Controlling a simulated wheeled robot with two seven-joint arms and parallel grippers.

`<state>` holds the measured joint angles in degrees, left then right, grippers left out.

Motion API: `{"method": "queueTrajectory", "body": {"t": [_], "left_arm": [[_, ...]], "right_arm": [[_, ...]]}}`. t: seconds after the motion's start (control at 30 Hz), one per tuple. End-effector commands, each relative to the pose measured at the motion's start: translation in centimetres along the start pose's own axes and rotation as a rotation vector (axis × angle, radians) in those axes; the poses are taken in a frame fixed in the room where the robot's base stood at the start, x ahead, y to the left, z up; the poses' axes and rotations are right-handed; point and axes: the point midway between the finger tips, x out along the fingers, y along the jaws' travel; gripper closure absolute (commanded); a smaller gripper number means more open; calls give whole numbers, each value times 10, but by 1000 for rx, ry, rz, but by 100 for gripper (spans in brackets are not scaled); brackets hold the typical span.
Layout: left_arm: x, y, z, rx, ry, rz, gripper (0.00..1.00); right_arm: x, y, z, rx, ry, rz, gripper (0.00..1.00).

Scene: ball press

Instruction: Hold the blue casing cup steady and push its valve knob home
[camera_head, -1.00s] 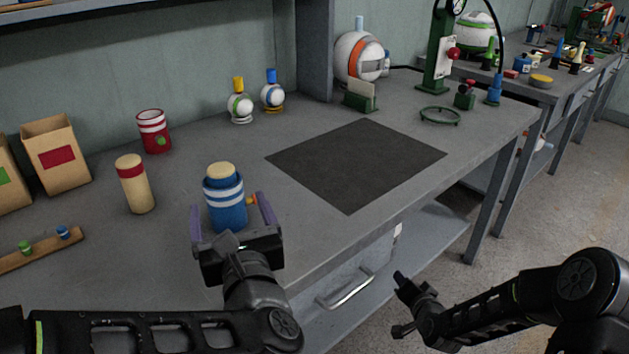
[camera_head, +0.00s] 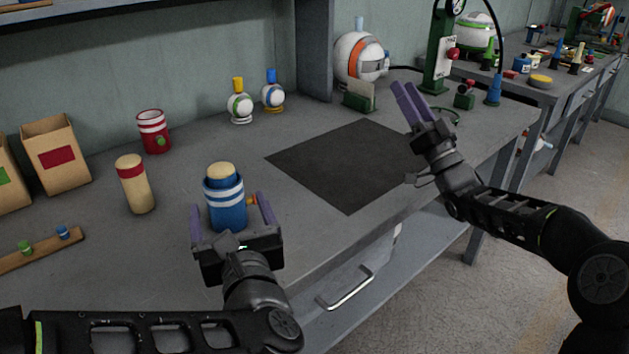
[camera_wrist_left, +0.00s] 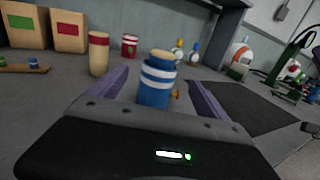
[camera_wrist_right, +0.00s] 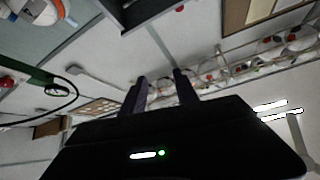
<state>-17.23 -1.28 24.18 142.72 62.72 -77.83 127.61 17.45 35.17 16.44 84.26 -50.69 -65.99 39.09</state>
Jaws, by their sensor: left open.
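The blue casing cup (camera_head: 227,208) with white stripes stands upright on the bench, and a cream top (camera_head: 221,170) shows above its rim. It also shows in the left wrist view (camera_wrist_left: 155,90). An orange valve knob (camera_head: 252,199) sticks out from its right side; it is small in the left wrist view (camera_wrist_left: 177,94). My left gripper (camera_head: 231,212) is open, with one purple finger on each side of the cup; contact cannot be told. My right gripper (camera_head: 404,88) is raised over the bench's right part, empty, its fingers a small gap apart and pointing up.
A cream cylinder with a red band (camera_head: 135,185) stands left of the cup, and a red striped cup (camera_head: 153,132) behind it. A dark mat (camera_head: 330,165) lies to the right. A green press (camera_head: 437,60) stands at the back right. Bench space between cup and mat is clear.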

Motion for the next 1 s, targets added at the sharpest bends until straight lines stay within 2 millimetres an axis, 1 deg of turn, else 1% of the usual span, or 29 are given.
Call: {"method": "queueTrajectory", "body": {"t": [0.03,0.07,0.1,0.17,0.2,0.3,0.4,0.5,0.53,0.6,0.7,0.83,1.0], "left_arm": [[0,0,0,0,0,0,12],[0,0,0,0,0,0,12],[0,0,0,0,0,0,12],[0,0,0,0,0,0,12],[0,0,0,0,0,0,12],[0,0,0,0,0,0,12],[0,0,0,0,0,0,12],[0,0,0,0,0,0,12],[0,0,0,0,0,0,12],[0,0,0,0,0,0,12],[0,0,0,0,0,0,12],[0,0,0,0,0,0,12],[0,0,0,0,0,0,12]], "right_arm": [[10,-27,7,-28,-23,-107,64],[13,-43,13,-47,-41,-172,64],[17,-64,20,-74,-65,-257,64],[18,-94,32,-114,-102,-383,64],[17,-112,40,-143,-127,-466,64],[7,-152,63,-218,-196,-662,64],[-10,-180,87,-301,-275,-845,64],[-31,-195,111,-386,-361,-1006,64],[-38,-197,118,-411,-388,-1047,64],[-51,-199,132,-465,-447,-1134,64],[-68,-196,148,-529,-521,-1224,64],[-80,-189,160,-581,-585,-1287,64],[-86,-186,165,-602,-614,-1312,64]]}}
